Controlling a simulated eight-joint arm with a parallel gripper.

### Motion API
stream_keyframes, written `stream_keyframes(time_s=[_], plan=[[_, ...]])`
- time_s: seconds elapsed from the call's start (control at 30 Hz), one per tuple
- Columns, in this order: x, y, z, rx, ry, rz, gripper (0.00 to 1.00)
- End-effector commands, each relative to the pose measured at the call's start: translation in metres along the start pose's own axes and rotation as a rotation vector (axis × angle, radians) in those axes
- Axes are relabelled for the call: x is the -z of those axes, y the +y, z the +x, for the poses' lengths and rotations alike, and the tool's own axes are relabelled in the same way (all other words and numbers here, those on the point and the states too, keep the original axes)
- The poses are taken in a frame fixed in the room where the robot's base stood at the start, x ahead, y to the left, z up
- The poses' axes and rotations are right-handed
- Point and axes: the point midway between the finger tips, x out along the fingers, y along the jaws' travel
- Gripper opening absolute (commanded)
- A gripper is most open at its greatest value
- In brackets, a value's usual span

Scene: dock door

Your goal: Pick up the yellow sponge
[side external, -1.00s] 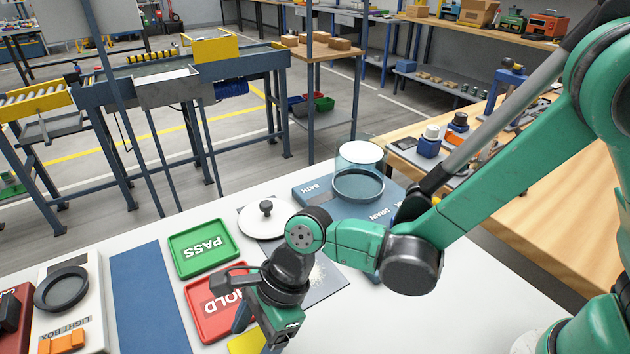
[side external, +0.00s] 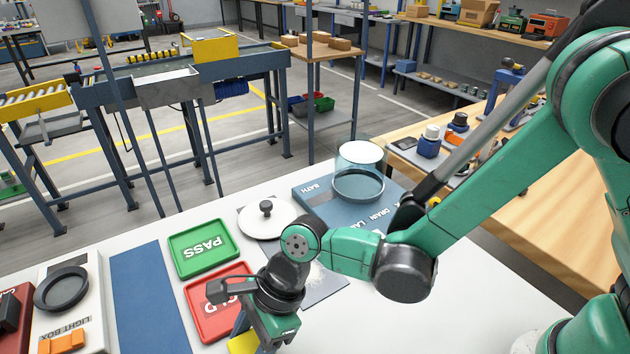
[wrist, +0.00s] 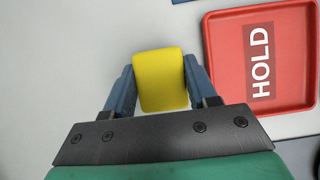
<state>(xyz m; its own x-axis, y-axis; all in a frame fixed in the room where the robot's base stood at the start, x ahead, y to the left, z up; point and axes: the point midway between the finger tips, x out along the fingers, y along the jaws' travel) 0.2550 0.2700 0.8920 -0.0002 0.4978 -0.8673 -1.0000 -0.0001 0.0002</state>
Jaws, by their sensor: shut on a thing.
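The yellow sponge (wrist: 162,80) sits between the two blue fingers of my gripper (wrist: 160,85) in the wrist view, with a finger against each side. My gripper is shut on it. In the side external view the sponge (side external: 243,343) shows only in part at the bottom edge, beside my gripper (side external: 240,335), whose far finger and wrist cover the rest. The height of the sponge above the white table cannot be told clearly.
The red HOLD tray (side external: 205,318) lies right beside the gripper, and the green PASS tray (side external: 203,248) lies behind it. A white lid (side external: 262,222), a glass bath (side external: 359,172), a blue mat (side external: 148,300) and a light box (side external: 75,310) stand on the table.

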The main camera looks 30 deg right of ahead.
Motion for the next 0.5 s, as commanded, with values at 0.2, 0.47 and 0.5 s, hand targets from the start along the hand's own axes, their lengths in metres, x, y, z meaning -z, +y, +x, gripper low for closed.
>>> stream_keyframes(time_s=[0.2, 0.47, 0.5], plan=[[-0.008, 0.000, -0.014, 0.000, 0.000, 0.000, 0.02], [-0.038, 0.000, -0.067, 0.000, 0.000, 0.000, 0.02], [-0.043, 0.001, -0.077, 0.000, 0.000, 0.000, 0.02]])
